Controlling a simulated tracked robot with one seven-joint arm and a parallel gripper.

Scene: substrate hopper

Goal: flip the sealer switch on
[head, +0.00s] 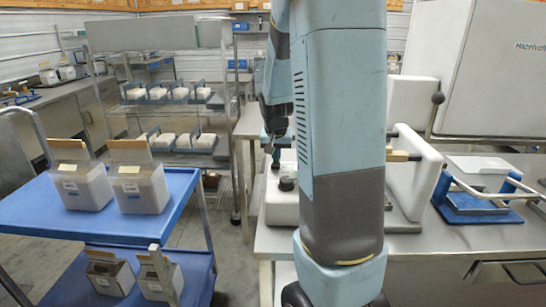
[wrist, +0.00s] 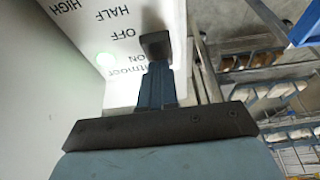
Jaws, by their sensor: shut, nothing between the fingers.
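The sealer's white control box (wrist: 122,50) is in the upper middle of the wrist view, with upside-down labels HIGH, HALF, OFF and ON. My gripper (wrist: 157,75) is shut and empty, at the box's edge. In the head view my gripper (head: 272,148) points down above a white unit (head: 281,208) with a dark knob (head: 286,184), partly behind my arm.
A blue cart (head: 130,215) with several filled containers stands at left. A wire rack (head: 165,110) stands behind it. A steel table (head: 470,237) carries white panels and a blue-based frame (head: 478,208) at right. Floor shows between cart and table.

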